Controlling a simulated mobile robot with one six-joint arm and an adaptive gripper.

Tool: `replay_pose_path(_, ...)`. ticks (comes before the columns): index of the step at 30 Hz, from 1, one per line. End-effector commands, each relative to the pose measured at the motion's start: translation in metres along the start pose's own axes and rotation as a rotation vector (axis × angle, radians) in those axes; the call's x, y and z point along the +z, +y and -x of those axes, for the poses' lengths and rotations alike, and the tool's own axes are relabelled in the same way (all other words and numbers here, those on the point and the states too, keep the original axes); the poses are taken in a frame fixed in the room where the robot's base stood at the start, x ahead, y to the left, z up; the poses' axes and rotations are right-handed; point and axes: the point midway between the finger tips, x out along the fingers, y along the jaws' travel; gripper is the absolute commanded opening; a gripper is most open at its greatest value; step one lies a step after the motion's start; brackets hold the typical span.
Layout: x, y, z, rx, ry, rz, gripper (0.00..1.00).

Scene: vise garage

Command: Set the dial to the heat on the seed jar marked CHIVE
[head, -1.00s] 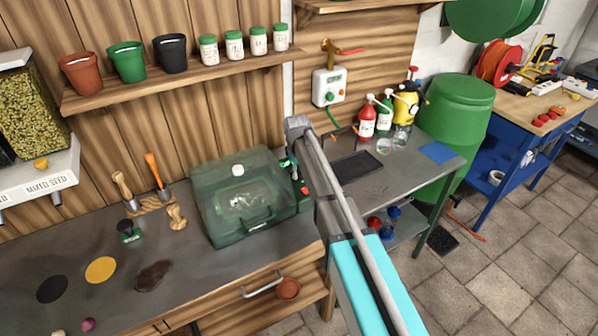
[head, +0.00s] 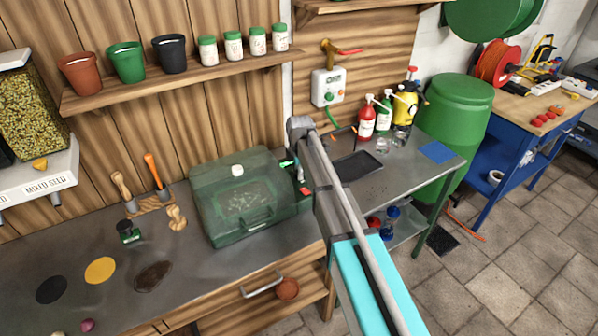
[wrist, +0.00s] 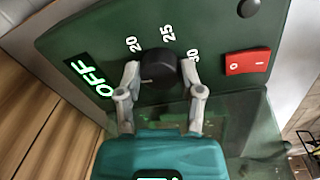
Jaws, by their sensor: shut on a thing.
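The black dial (wrist: 158,70) sits on the dark green control panel (wrist: 215,42), between the fingers of my gripper (wrist: 160,74). The fingers are shut on it from both sides. Marks 20, 25 and 30 curve around the dial, and a lit display (wrist: 90,80) reads OFF. The dial's pointer cannot be made out. In the head view the panel is on the right end of the green propagator (head: 240,200), largely hidden by my arm. Several seed jars with green lids (head: 233,46) stand on the wall shelf; their labels are too small to read.
A red rocker switch (wrist: 246,62) and a dark round knob (wrist: 248,8) are on the same panel, right of the dial. A black tray (head: 357,165) and spray bottles (head: 366,122) stand on the metal table to the right. Hand tools (head: 158,180) stand left of the propagator.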

Motion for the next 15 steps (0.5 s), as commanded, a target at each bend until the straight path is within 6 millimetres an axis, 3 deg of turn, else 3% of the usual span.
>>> replay_pose_path(15, 0.0019, 0.0010, 0.0000, 0.001, 0.002, 0.107, 0.01)
